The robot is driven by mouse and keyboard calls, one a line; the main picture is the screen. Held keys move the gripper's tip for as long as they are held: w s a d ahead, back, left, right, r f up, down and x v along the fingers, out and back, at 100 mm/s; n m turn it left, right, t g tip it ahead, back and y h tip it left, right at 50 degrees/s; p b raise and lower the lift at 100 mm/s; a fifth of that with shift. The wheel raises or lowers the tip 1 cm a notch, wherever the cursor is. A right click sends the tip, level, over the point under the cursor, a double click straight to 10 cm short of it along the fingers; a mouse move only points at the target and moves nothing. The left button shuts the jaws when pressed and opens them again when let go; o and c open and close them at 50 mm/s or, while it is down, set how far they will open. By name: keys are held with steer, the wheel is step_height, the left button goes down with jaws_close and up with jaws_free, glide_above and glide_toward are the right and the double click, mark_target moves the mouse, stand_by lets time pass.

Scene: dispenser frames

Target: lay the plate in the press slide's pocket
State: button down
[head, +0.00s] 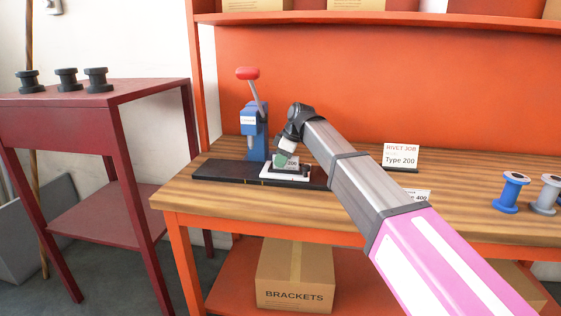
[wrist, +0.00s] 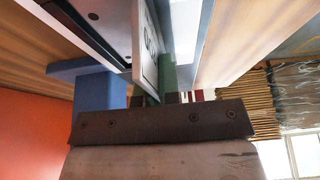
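The green plate (head: 280,161) with a pale "200" label hangs tilted from my gripper (head: 287,151), just above the press slide (head: 272,177). In the wrist view the plate's green side (wrist: 180,70) runs out from between my dark fingertips (wrist: 172,98), which look closed on it. The slide has a white part below the plate, on a dark base. The plate and my gripper hide much of the pocket, and I cannot tell whether the plate touches it. The blue press (head: 254,138) with a red-knobbed lever stands just behind and left.
A "Rivet job Type 200" card (head: 400,157) stands at the right on the wooden bench (head: 460,200). A "400" card (head: 418,195) is partly behind my arm. Blue (head: 510,192) and grey (head: 546,194) spools stand farther right. Dark spools (head: 67,78) sit on the maroon table (head: 90,98).

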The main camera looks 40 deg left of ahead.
steer(key=c, duration=1.3)
jaws_free()
steer(key=shift+f, duration=0.1)
steer(key=shift+c, duration=0.2)
steer(key=v, duration=1.2)
